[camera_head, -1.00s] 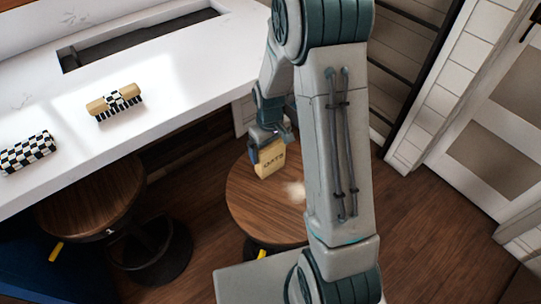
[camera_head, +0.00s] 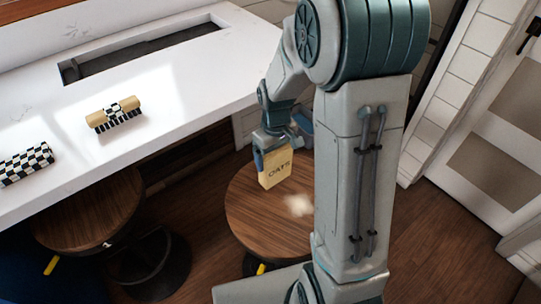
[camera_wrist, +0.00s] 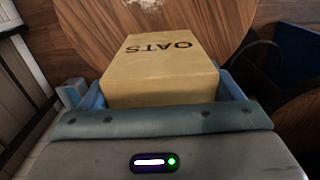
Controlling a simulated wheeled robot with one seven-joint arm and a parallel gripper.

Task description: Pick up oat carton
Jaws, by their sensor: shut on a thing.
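The oat carton (camera_head: 277,170) is a tan box with dark "OATS" lettering. My gripper (camera_head: 277,147) is shut on its upper end, and the carton hangs below the jaws. In the head view the carton shows in front of the round wooden stool seat (camera_head: 246,218); I cannot tell for certain how far above the seat it is. In the wrist view the carton (camera_wrist: 160,68) fills the middle, between the blue fingers, with the wooden seat (camera_wrist: 85,42) beyond it. Part of the carton's top is hidden by the gripper.
A white counter (camera_head: 200,85) with a recessed dark trough (camera_head: 140,50) stands at left. A brush (camera_head: 114,114) and a checkered item (camera_head: 25,165) lie on it. Another stool (camera_head: 85,212) stands beneath its edge. A panelled door (camera_head: 485,165) is at right.

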